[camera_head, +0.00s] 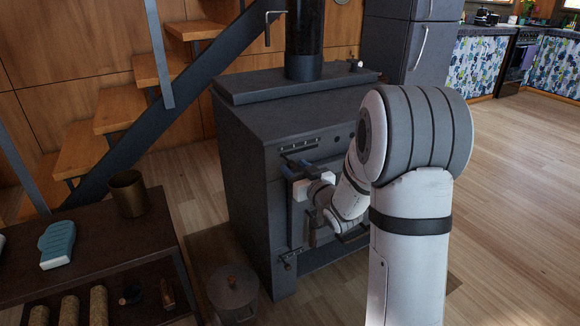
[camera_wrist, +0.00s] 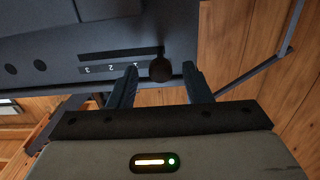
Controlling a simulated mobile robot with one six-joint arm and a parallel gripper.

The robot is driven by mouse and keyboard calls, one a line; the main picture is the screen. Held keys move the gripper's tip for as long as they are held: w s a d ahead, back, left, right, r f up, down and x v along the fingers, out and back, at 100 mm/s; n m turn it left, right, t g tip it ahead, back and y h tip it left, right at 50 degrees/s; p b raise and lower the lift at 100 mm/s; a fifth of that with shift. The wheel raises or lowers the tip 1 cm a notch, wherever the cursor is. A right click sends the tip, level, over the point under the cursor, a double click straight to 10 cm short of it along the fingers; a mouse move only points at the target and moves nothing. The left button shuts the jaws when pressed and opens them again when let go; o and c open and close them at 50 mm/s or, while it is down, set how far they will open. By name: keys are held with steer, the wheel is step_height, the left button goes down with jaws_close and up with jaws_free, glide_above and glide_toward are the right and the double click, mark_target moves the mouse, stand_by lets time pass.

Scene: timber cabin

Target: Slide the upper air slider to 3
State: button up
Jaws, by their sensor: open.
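The dark stove (camera_head: 255,140) stands in the middle of the head view, with its upper air slider slot (camera_head: 300,147) high on the front. In the wrist view the picture is turned, and the slot (camera_wrist: 110,56) shows with the marks 3, 2 and 1 from left to right. The round dark slider knob (camera_wrist: 160,69) sits at the slot's right end, beside the 1. My gripper (camera_wrist: 160,86) is open, with one finger on each side of the knob and visible gaps between. In the head view my arm partly hides the stove front.
A lower control (camera_head: 287,262) is at the stove's bottom left. A lidded pot (camera_head: 232,290) stands on the floor before the stove. A low shelf table (camera_head: 90,235) with a brass cup (camera_head: 128,193) is at left. Open floor lies at right.

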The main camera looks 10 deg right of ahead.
mark_target(294, 167)
steer(key=shift+b+x, duration=0.3)
steer(key=shift+x, duration=2)
steer(key=shift+c, duration=0.4)
jaws_close()
